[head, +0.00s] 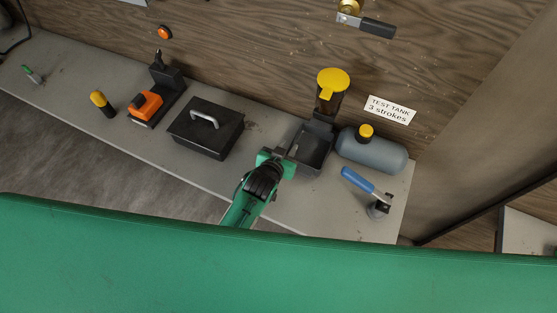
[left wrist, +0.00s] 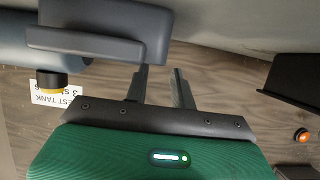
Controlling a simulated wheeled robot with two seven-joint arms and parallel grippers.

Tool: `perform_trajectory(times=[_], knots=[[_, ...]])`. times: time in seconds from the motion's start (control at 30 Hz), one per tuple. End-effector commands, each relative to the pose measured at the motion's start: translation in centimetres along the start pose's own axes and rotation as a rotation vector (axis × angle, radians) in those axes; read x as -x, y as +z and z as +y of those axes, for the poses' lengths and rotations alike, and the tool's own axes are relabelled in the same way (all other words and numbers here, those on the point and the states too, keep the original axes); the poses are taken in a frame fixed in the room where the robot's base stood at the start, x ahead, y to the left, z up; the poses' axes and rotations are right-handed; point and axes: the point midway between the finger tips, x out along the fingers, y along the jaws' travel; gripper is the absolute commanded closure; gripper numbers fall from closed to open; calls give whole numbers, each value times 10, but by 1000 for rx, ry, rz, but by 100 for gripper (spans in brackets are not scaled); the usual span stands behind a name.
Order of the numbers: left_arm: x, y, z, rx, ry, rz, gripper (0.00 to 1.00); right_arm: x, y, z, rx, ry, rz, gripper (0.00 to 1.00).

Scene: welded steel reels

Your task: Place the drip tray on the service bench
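The drip tray (head: 314,160) is a dark grey, shallow open box on the service bench (head: 230,180), below the yellow-lidded dispenser. My left gripper (head: 283,153) is at the tray's left side. In the left wrist view the tray (left wrist: 85,45) fills the upper left. The two fingers of my left gripper (left wrist: 160,85) stand apart, with wood showing between them. One finger overlaps the tray's near edge; I cannot tell whether it touches. My right gripper is in neither view.
The dispenser (head: 332,85) and a grey tank (head: 372,152) stand behind and right of the tray. A blue-handled tool (head: 358,181) is in front of the tank. A black toolbox (head: 206,130) stands to the left.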

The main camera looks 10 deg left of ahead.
Motion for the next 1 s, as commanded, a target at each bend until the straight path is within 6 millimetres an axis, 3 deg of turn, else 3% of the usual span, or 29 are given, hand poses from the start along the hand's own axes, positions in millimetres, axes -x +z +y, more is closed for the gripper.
perform_trajectory(times=[0.2,0.43,0.63,1.0], knots=[[40,3,0,-1,0,-1,75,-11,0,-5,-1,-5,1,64],[70,2,0,-1,0,-1,75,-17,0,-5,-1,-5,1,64],[80,0,0,-1,0,0,75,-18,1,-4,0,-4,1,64],[80,0,0,-1,0,0,75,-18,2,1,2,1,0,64]])
